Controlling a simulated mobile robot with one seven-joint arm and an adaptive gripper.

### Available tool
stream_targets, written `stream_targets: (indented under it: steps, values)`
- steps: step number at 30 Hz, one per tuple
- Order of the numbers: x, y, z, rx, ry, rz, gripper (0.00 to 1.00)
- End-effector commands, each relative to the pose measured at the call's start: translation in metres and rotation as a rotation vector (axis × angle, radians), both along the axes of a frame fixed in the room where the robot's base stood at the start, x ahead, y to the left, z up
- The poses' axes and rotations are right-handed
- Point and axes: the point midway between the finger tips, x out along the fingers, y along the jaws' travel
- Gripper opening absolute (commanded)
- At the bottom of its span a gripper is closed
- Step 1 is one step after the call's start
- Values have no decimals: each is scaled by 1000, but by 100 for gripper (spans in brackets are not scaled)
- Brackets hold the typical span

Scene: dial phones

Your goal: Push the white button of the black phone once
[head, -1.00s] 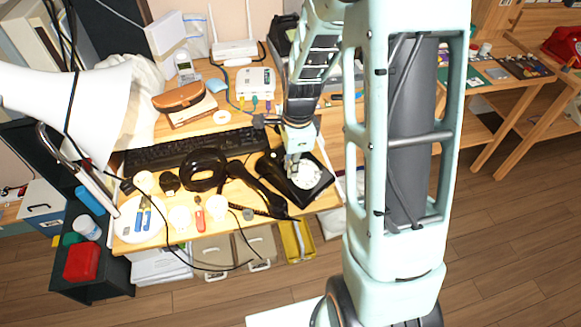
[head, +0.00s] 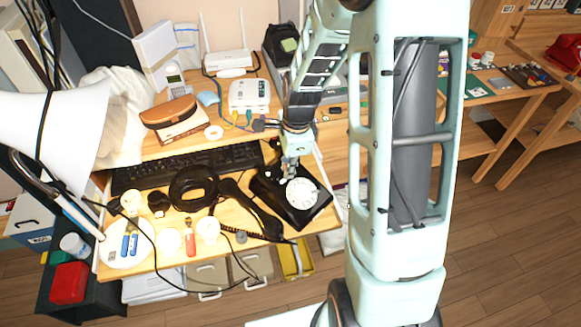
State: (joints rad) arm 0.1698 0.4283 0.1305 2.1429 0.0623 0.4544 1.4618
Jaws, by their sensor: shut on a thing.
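The black phone (head: 276,189) sits at the right front of the wooden desk, with a pale round dial (head: 302,193) on its face. Its black handset (head: 250,207) appears to lie off the body, to the left. My gripper (head: 290,171) points down at the far part of the phone, just behind the dial, with its fingers together. The fingertips look in contact with the phone, but the exact contact is too small to tell. The white button cannot be made out; it may be hidden by the fingers.
A black keyboard (head: 185,167) lies behind the phone to the left. A black ring-shaped thing (head: 194,188), a red-handled tool (head: 190,241) and a white plate (head: 113,250) fill the desk's left front. A white box (head: 249,95) and a router (head: 229,60) stand at the back.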

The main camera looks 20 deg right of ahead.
Motion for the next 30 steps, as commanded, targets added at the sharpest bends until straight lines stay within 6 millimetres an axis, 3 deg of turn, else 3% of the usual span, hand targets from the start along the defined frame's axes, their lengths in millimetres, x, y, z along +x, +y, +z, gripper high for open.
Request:
stream_targets:
  steps: [5, 30]
  values:
    - [5, 3, -15, 1, 1, -1, 0]
    - [9, 6, -23, 0, 0, 1, 0]
